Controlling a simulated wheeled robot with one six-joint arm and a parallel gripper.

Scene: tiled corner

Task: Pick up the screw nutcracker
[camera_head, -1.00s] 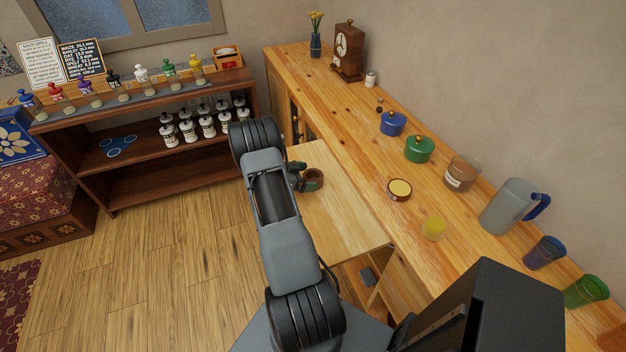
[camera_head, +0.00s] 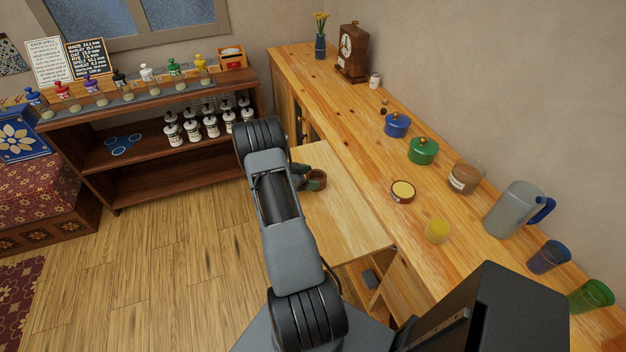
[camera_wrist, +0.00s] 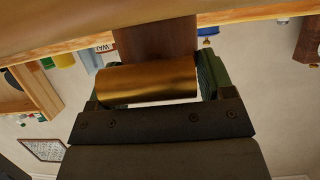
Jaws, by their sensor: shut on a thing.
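The screw nutcracker (camera_head: 317,181) shows in the head view as a small brown wooden piece at the end of my arm, over the pale pull-out board. In the wrist view its brown wooden body (camera_wrist: 155,38) and a brass-coloured cylinder (camera_wrist: 150,80) fill the space between my green finger pads. My gripper (camera_head: 305,179), also seen in the wrist view (camera_wrist: 155,70), is shut on it. My arm hides part of the board's left side. I cannot tell whether the nutcracker touches the board.
The pale board (camera_head: 345,225) is otherwise bare. A shelf with jars (camera_head: 150,185) stands left.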

